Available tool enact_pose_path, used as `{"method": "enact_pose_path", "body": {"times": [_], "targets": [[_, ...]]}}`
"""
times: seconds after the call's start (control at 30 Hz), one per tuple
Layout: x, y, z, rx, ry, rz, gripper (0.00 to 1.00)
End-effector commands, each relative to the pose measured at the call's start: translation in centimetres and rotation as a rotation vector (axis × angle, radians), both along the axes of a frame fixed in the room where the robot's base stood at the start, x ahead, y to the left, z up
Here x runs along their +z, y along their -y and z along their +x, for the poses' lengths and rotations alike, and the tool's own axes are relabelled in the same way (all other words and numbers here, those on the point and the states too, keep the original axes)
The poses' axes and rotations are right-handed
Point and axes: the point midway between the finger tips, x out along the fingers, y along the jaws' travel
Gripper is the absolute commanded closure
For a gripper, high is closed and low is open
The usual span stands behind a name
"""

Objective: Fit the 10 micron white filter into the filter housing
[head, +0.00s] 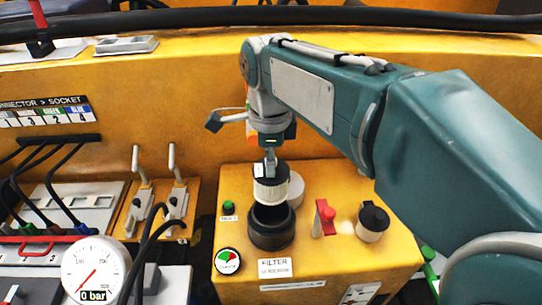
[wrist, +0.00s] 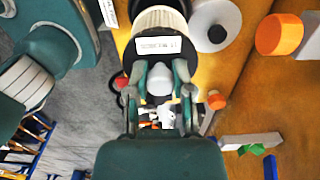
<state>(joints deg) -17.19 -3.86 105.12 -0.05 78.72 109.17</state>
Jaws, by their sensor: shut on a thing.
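My gripper (head: 270,168) is shut on the black top of a white filter (head: 270,190). The filter is upright, with a small white label on its black cap. It is directly above the open black filter housing (head: 271,230), and its lower end is at or just over the rim; I cannot tell whether it has entered. In the wrist view my gripper (wrist: 160,80) grips the black cap, and the filter's pale ribbed body (wrist: 160,18) shows beyond it. The label's print is too small to read. The wrist view does not clearly show the housing's mouth.
A white round piece (head: 297,188) stands close behind the held filter. A red lever (head: 325,218) and another black-capped white filter (head: 372,223) stand to the right. A pressure gauge (head: 95,270) at lower left reads 0 bar. A yellow wall rises behind.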

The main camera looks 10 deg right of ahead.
Motion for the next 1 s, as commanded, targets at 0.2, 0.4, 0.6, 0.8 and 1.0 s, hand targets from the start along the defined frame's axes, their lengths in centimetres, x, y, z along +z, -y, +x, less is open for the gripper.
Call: {"method": "enact_pose_path", "body": {"times": [0.2, 0.4, 0.6, 0.8, 1.0], "targets": [[-2.0, 0.0, -0.1, 0.0, -0.003, -0.001, 1.0], [-3.6, 0.0, 0.0, 0.0, -0.001, 0.0, 1.0], [-4.6, 0.0, 0.0, 0.0, 0.0, 0.0, 1.0], [-4.9, 0.0, 0.0, 0.0, 0.0, 0.0, 1.0], [-4.8, 0.0, 0.0, 0.0, 0.0, 0.0, 1.0]]}}
